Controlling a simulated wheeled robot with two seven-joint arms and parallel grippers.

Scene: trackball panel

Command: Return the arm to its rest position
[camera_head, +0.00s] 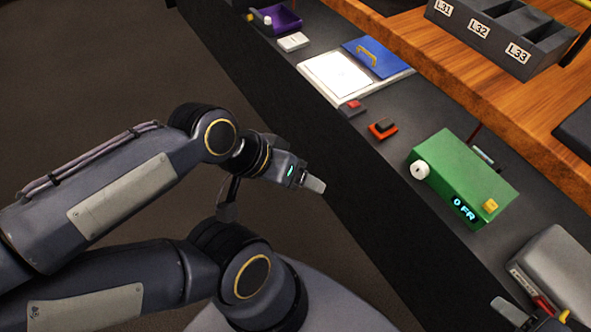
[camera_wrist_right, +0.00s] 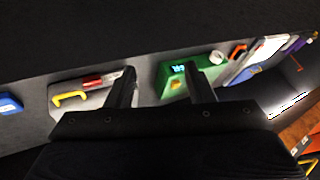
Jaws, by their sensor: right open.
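My right gripper (camera_head: 538,316) is at the lower right edge of the head view, in front of the grey box (camera_head: 560,262). Its two fingers are apart with nothing between them in the right wrist view (camera_wrist_right: 162,82). Most of the right arm is out of the head view. My left gripper (camera_head: 312,184) hangs over the dark floor, left of the bench's black front side, apart from the bench. It is seen from the side, so the gap between its fingers does not show.
A green box (camera_head: 462,165) has a white knob (camera_head: 420,169) and a lit display. A wooden shelf (camera_head: 480,72) carries labelled dark bins (camera_head: 487,42). The floor (camera_head: 90,80) is clear.

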